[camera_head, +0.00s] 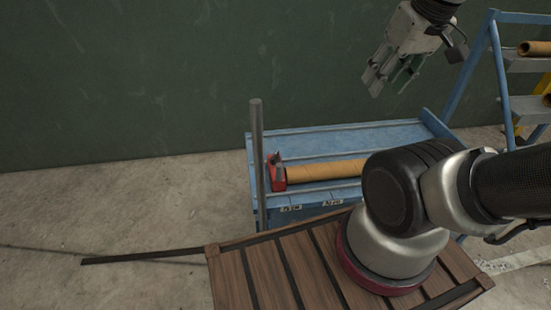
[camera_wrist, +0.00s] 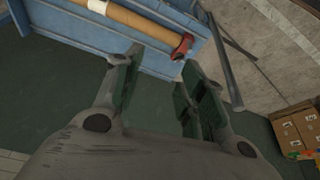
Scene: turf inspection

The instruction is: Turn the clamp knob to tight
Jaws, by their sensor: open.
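A small red part with a grey piece (camera_head: 277,173) sits at the left end of a brown tube (camera_head: 325,171) on the blue bench (camera_head: 390,133). It looks like the clamp, but I cannot make out a separate knob or its setting. In the wrist view the red part (camera_wrist: 182,46) shows beyond my fingertips, close to the right finger in the picture.
An upright grey post (camera_head: 257,150) stands just left of the red part. A slatted wooden surface (camera_head: 290,268) lies in front of the bench. A blue-framed rack (camera_head: 490,60) with tubes stands at right. Cardboard boxes (camera_wrist: 298,128) show in the wrist view. The floor at left is mostly clear.

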